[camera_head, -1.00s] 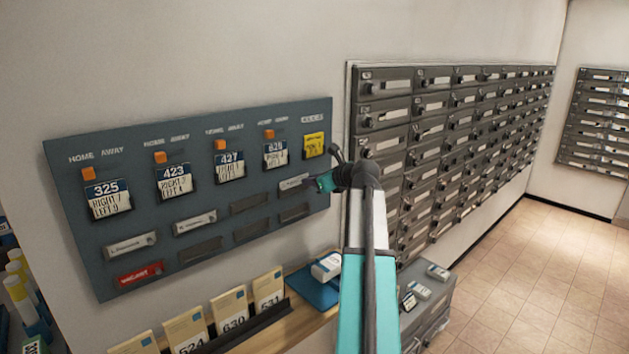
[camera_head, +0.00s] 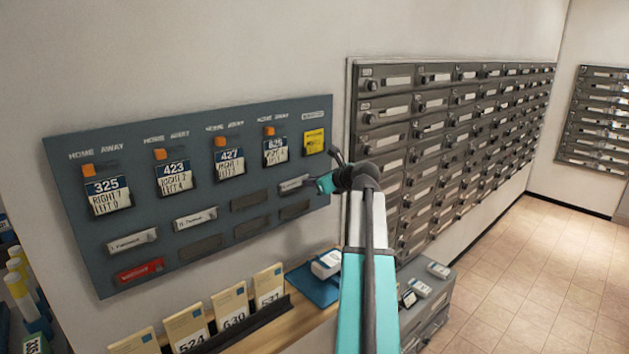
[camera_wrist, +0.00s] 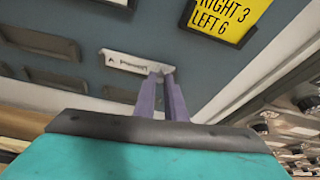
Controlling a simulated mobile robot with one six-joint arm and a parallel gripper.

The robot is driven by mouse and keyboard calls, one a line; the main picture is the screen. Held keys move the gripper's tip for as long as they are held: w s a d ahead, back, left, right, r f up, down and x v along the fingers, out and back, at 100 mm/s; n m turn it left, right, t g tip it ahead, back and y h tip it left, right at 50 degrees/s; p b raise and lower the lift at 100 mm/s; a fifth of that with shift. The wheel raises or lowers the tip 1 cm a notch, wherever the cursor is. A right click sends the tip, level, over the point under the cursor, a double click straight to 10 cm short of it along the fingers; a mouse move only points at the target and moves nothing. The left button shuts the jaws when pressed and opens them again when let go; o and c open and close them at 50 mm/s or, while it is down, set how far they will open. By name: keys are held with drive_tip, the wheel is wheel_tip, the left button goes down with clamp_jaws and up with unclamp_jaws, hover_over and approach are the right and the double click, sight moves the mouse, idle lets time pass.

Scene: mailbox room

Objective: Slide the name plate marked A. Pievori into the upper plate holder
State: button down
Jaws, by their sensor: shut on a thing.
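The white name plate (camera_head: 294,184) is at the right end of the upper row of plate holders on the dark blue-grey board. An empty lower holder (camera_head: 295,210) is just below.
Other upper holders carry white plates (camera_head: 132,241); a red plate (camera_head: 140,271) is lower left. A yellow card (camera_head: 314,142) hangs above the plate. Grey mailboxes (camera_head: 440,150) stand close on the right. A shelf with envelopes (camera_head: 230,308) and a blue tray (camera_head: 308,288) lies below.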

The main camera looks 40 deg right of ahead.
drive_tip(key=shift+f, duration=0.1)
idle(0.3)
drive_tip(key=c, duration=1.7)
unclamp_jaws()
drive_tip(key=shift+c, duration=0.2)
drive_tip(key=o, duration=0.4)
drive_tip(key=shift+s, duration=0.1)
drive_tip(key=s+p, duration=0.2)
drive_tip(key=s, duration=0.5)
drive_tip(key=shift+s+a, duration=0.3)
drive_tip(key=shift+s, duration=0.05)
drive_tip(key=shift+s, duration=0.1)
